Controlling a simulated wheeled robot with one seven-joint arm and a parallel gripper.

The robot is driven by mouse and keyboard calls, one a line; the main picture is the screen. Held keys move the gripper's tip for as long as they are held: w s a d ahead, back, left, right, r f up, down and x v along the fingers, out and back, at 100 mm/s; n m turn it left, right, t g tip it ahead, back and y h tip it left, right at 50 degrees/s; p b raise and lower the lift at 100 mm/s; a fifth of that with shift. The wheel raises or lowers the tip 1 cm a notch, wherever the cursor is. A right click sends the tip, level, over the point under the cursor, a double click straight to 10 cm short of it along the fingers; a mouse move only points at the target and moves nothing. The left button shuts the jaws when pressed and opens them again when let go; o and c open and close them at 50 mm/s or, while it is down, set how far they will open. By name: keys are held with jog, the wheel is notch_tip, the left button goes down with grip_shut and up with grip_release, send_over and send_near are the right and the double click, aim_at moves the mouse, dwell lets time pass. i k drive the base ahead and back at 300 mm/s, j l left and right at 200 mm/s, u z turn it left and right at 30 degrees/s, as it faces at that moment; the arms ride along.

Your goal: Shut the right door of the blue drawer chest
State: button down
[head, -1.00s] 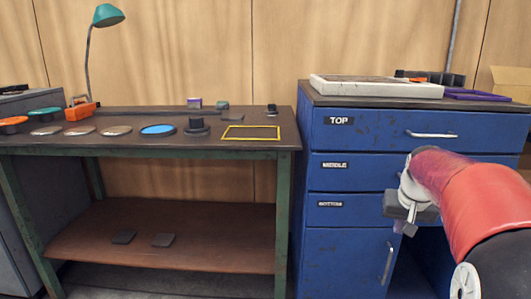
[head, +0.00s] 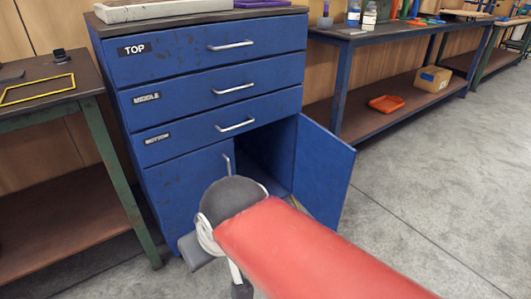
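The blue drawer chest (head: 195,88) stands left of centre in the head view. Its drawers, labelled TOP, MIDDLE and BOTTOM, look shut. The right door (head: 323,172) stands swung open to the right, and the dark inside of the lower compartment shows beside it. The left door (head: 190,186) looks shut, with an upright handle on its right edge. My arm reaches in from the lower right, in front of the chest's lower part. My gripper (head: 240,289) is partly seen at the bottom, below and left of the open door; its fingers are mostly hidden by my arm.
A workbench (head: 333,108) with bottles on top and an orange tray (head: 386,104) on its lower shelf stands right of the chest. A cardboard box (head: 433,79) sits farther along. A green-legged bench (head: 117,180) is at the left. The concrete floor at right is clear.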

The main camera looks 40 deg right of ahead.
aim_at(324, 163)
jog(key=l+u, duration=0.15)
jog(key=l, duration=0.55)
jog(key=i+l+u, duration=0.15)
jog(key=l, duration=0.55)
jog(key=k+l+u, duration=0.15)
jog(key=l, duration=0.5)
jog(key=l+u, duration=0.15)
jog(key=l, duration=0.55)
jog(key=k+l+u, duration=0.1)
jog(key=l, duration=0.6)
jog(key=k+l+u, duration=0.15)
jog(key=l, duration=0.55)
jog(key=k+j+u, duration=0.1)
jog(key=k+u, duration=0.15)
jog(key=k, duration=0.65)
